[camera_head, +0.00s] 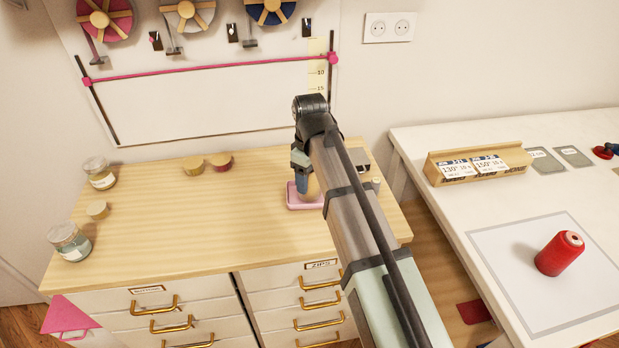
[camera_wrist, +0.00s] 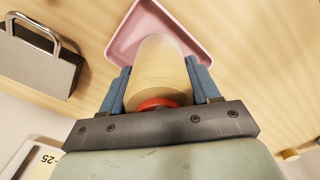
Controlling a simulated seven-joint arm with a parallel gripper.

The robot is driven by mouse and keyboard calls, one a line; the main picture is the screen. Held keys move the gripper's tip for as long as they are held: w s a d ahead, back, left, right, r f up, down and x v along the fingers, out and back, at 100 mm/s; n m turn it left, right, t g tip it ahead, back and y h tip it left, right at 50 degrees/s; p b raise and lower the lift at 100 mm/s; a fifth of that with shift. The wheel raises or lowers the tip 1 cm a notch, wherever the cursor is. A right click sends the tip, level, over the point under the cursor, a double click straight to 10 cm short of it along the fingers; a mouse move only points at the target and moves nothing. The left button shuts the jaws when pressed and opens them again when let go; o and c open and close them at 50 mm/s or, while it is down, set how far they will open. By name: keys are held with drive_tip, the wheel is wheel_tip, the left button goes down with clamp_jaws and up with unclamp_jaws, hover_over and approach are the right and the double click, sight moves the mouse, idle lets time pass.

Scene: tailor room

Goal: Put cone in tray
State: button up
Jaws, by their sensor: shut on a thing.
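A cream thread cone (camera_wrist: 163,65) with a red end near the palm is between the blue fingers of my gripper (camera_wrist: 161,85) in the wrist view. My gripper is shut on it. In the head view my gripper (camera_head: 303,182) is over the pink tray (camera_head: 296,203) on the wooden cabinet top, and the cone (camera_head: 313,187) shows partly behind my arm. The pink tray also shows in the wrist view (camera_wrist: 193,22), behind the cone's far end. The cone's far end lies over the tray in the picture; I cannot tell whether it touches the tray floor.
A metal block with a handle (camera_wrist: 38,72) stands beside the tray. The cabinet top's middle is clear.

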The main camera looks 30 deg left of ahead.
drive_tip(key=shift+f, duration=0.35)
drive_tip(key=o, duration=1.2)
drive_tip(key=shift+c, duration=0.2)
drive_tip(key=shift+r, duration=0.1)
wheel_tip(320, 180, up, 12)
